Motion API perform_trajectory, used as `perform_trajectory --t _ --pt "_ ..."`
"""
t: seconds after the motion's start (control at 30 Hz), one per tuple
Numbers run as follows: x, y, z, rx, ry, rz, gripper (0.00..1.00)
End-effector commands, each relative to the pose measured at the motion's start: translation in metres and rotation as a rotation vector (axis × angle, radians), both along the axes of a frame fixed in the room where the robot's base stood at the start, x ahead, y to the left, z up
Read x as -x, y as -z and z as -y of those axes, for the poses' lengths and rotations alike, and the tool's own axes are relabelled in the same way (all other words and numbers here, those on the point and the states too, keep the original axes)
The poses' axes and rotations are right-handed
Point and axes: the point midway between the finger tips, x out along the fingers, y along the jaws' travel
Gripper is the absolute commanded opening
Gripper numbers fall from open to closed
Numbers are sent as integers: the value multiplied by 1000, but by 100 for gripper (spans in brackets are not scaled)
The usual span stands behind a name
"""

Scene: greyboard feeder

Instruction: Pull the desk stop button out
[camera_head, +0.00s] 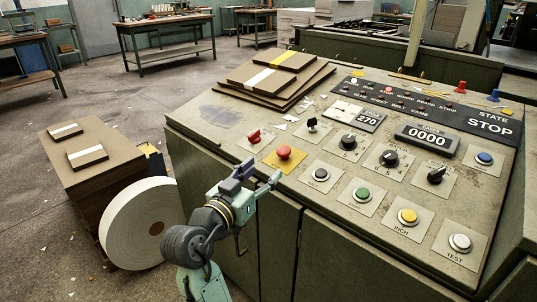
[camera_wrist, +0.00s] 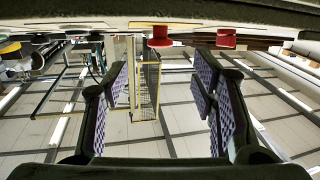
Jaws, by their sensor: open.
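The desk stop button is a red mushroom knob (camera_head: 284,153) on a yellow plate, at the near left part of the sloping control desk (camera_head: 225,125). My gripper (camera_head: 261,176) is open and empty, just in front of the desk's near edge and below the button, apart from it. In the wrist view the open fingers (camera_wrist: 162,75) spread wide with nothing between them. Two red knobs hang at the top there, a left one (camera_wrist: 159,38) and a right one (camera_wrist: 226,38). I cannot tell for certain which is the stop button.
A smaller red knob (camera_head: 254,135) and a black switch (camera_head: 312,124) sit close behind the button. Black, green (camera_head: 362,194) and yellow (camera_head: 408,216) controls lie to its right. Board sheets (camera_head: 272,78) are stacked behind. A white roll (camera_head: 142,223) stands left on the floor.

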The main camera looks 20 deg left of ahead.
Motion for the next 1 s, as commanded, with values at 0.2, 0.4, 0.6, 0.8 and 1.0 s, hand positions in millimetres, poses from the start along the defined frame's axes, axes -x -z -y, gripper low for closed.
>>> perform_trajectory --t 0.2,0.4,0.6,0.8,1.0 --pt "-38 -3 5 2 1 0 52" --pt "-74 -3 10 0 -2 1 52" --pt "-95 -3 12 0 -5 2 52" --pt "-100 -2 12 -1 -6 2 52" --pt "-100 -2 12 -1 -6 2 50"
